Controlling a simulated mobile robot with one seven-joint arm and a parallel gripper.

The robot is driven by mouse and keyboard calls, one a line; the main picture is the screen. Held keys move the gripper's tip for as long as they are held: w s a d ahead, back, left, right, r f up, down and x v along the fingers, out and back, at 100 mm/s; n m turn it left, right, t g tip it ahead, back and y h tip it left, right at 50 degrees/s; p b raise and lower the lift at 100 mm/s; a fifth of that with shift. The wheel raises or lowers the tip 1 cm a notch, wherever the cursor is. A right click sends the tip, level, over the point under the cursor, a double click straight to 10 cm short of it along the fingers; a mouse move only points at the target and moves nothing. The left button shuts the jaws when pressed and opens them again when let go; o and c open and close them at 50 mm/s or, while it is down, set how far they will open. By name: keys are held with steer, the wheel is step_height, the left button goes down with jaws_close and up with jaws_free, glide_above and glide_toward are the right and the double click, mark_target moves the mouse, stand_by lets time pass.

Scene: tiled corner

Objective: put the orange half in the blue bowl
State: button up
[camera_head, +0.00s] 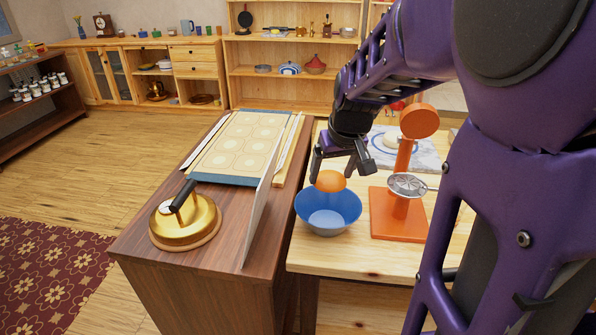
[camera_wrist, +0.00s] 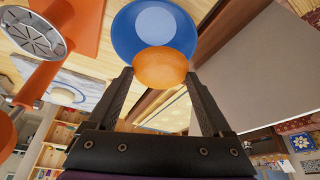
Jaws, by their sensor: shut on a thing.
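The orange half (camera_head: 330,181) is held between the fingertips of my gripper (camera_head: 337,172), above the back part of the blue bowl (camera_head: 328,216). The bowl stands on the light wooden table, and its inside looks empty where I can see it. In the wrist view the orange half (camera_wrist: 161,67) sits at the fingertips of my gripper (camera_wrist: 160,75), overlapping the edge of the blue bowl (camera_wrist: 125,35). My gripper is shut on the orange half. The exact height of the fruit over the bowl is hard to tell.
An orange citrus press (camera_head: 399,205) stands right of the bowl. A thin upright panel (camera_head: 262,195) stands left of it, on the dark cabinet beside a brass press (camera_head: 184,222). A marble slab (camera_head: 420,160) lies behind the citrus press. The table front (camera_head: 345,262) is clear.

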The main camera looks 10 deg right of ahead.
steer(key=shift+w+r, duration=0.1)
steer(key=shift+r, duration=0.05)
steer(key=shift+f, duration=0.2)
step_height(320, 180, down, 10)
steer(key=shift+d+r+b, duration=0.1)
steer(key=shift+r+b, duration=0.15)
steer(key=shift+b, duration=0.45)
steer(key=shift+f+b, duration=0.6)
steer(key=shift+b, duration=0.05)
steer(key=o, duration=1.3)
steer(key=shift+r, duration=0.1)
